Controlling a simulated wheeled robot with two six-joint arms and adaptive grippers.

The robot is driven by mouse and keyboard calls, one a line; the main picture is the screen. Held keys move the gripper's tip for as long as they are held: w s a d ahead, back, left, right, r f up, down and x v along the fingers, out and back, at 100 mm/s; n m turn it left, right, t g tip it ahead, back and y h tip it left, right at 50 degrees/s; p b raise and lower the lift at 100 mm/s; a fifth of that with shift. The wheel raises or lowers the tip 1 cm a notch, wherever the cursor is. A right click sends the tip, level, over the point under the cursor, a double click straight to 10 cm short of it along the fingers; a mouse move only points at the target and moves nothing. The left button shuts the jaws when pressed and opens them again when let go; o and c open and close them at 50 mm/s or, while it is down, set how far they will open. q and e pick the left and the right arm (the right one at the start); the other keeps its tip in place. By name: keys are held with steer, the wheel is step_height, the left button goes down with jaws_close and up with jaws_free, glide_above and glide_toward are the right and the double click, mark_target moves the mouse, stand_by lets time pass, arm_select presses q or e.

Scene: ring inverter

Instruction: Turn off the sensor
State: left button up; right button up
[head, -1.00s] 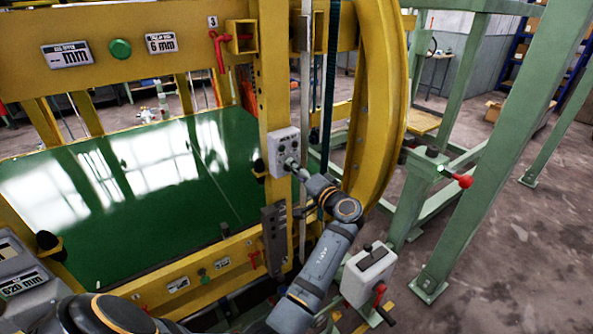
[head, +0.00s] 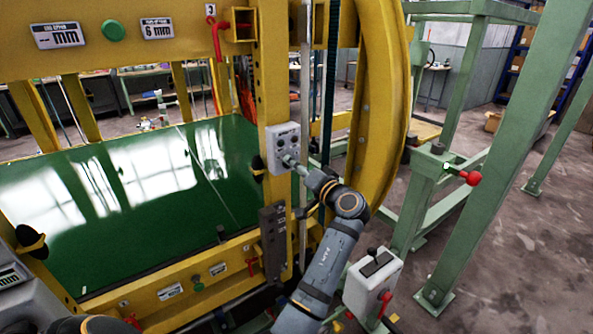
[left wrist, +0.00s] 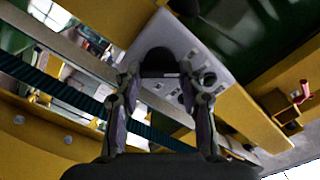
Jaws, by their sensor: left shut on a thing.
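A small pale grey control box (head: 283,138) with several round dark knobs or buttons is fixed to the yellow upright of the machine; I take it for the sensor's box. My left gripper (head: 290,160) is at the lower front of this box. In the left wrist view, the box's grey face (left wrist: 185,50) lies ahead, with small markings and round fittings. The fingers of my left gripper (left wrist: 160,72) stand on both sides of a dark rounded knob (left wrist: 158,62) on that face and are shut on it. The knob's setting cannot be read. My right gripper is not in view.
The yellow frame (head: 375,110) curves close to the right of my left arm. A grey box with a black lever (head: 372,280) stands below, near the arm. A red-knobbed lever (head: 470,177) is on the green frame at right. A glossy green panel (head: 130,200) lies left.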

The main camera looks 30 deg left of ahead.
mark_target(289, 128)
arm_select(q)
steer(key=o, duration=1.2)
steer(key=shift+c, duration=0.2)
step_height(289, 128, up, 10)
steer(key=shift+r, duration=0.1)
